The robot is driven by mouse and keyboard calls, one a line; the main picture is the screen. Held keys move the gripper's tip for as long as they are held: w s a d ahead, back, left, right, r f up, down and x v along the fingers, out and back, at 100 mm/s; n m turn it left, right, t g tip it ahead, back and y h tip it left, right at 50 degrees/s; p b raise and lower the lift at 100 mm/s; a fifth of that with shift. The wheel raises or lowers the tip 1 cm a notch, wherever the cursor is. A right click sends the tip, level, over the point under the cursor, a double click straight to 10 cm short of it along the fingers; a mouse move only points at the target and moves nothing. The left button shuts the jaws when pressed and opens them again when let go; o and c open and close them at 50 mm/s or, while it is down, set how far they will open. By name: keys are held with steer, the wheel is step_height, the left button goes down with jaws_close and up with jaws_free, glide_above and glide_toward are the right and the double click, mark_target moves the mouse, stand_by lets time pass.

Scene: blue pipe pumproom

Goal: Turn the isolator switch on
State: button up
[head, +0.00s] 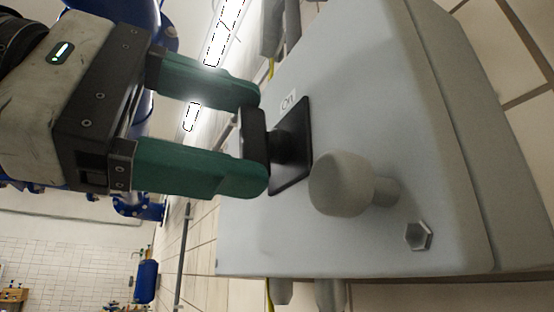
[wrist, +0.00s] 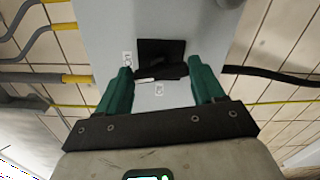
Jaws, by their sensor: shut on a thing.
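The isolator switch is a black rotary handle (head: 254,138) on a square black plate (head: 300,170), set on the face of a grey box (head: 370,90). A small label reading "On" (head: 288,101) is beside the plate. My gripper (head: 256,142) has its two green fingers on either end of the handle and is shut on it. In the wrist view the handle (wrist: 168,72) lies crosswise between the fingertips, with a pale mark toward its left end. Two small white labels, one left of the plate (wrist: 127,59) and one below the handle (wrist: 159,89), are too small to read surely there.
A rounded grey knob (head: 340,183) sticks out of the box face close to the switch, with a hex bolt (head: 418,236) beyond it. Grey conduits with yellow ends (wrist: 75,79) run left of the box. A tiled wall (wrist: 275,45) is behind it.

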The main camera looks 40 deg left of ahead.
steer(key=shift+m, duration=1.2)
steer(key=shift+f, duration=0.1)
steer(key=o, duration=1)
steer(key=shift+o, duration=0.2)
steer(key=b+v, duration=0.1)
steer(key=v, duration=0.9)
steer(key=shift+s+a, duration=0.15)
steer(key=shift+s, duration=0.2)
